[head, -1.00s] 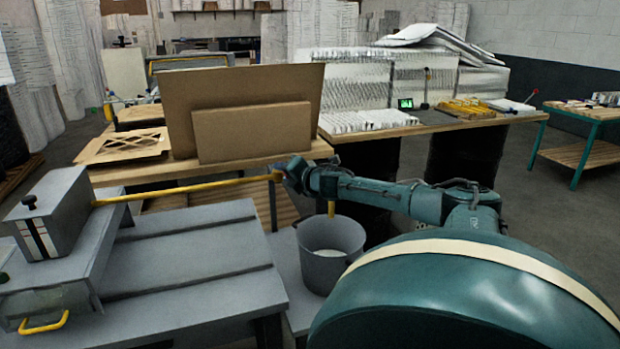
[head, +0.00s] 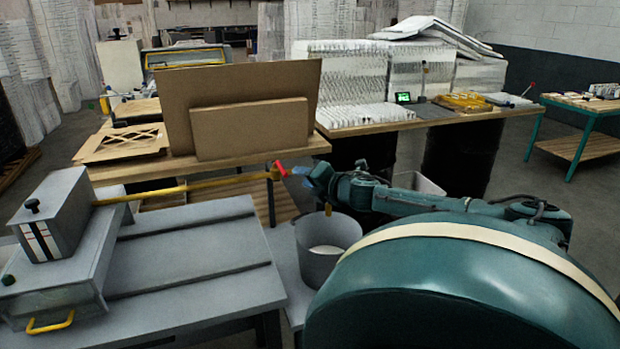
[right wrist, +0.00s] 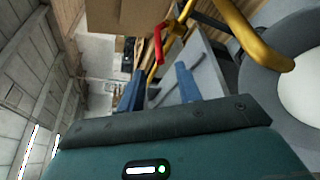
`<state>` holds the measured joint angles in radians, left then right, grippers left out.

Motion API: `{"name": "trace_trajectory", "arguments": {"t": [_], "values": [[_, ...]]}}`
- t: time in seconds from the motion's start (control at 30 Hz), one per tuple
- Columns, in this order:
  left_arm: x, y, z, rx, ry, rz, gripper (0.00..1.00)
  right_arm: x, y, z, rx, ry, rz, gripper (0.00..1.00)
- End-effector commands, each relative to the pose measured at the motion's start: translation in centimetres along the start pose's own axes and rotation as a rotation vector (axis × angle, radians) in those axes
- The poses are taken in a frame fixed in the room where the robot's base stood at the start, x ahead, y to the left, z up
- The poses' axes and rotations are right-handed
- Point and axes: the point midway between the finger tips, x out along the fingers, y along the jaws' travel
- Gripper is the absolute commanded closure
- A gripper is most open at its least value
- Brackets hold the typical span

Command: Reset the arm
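The right arm is teal and reaches in from the right in the head view. My right gripper (head: 306,176) is just right of the red grip (head: 280,168) at the end of a long yellow bar (head: 190,188). In the right wrist view, the two blue fingers of the right gripper (right wrist: 160,88) stand apart with nothing held between them. The red grip (right wrist: 163,32) shows beyond them, apart from the fingers. The yellow bar runs from the grey machine (head: 55,215) at the left. My left gripper is not in view.
A grey bucket (head: 313,268) stands just below the right gripper. A grey bench (head: 195,255) fills the left front. Brown boards (head: 250,132) stand on a wooden table behind. A workbench with stacked white filters (head: 350,75) lies beyond; floor at right is open.

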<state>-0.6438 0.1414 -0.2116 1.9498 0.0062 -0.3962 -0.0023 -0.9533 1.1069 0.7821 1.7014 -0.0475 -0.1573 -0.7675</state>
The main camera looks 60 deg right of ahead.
Motion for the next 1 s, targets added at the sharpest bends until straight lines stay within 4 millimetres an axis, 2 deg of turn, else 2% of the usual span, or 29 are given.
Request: {"name": "trace_trajectory", "arguments": {"t": [0.2,0.83,0.93,1.0], "values": [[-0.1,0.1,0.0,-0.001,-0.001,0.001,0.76,-1.3,0.0,0.0,-0.001,-0.001,0.000,0.66],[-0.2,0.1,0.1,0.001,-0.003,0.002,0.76,-1.3,0.0,0.0,0.000,-0.001,-0.001,0.66],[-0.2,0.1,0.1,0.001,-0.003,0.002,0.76,-1.8,-1.2,-0.6,0.040,-0.012,-0.031,0.66],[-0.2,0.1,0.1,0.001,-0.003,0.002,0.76,-2.8,-3.3,-1.9,0.114,-0.032,-0.086,0.66]]}}
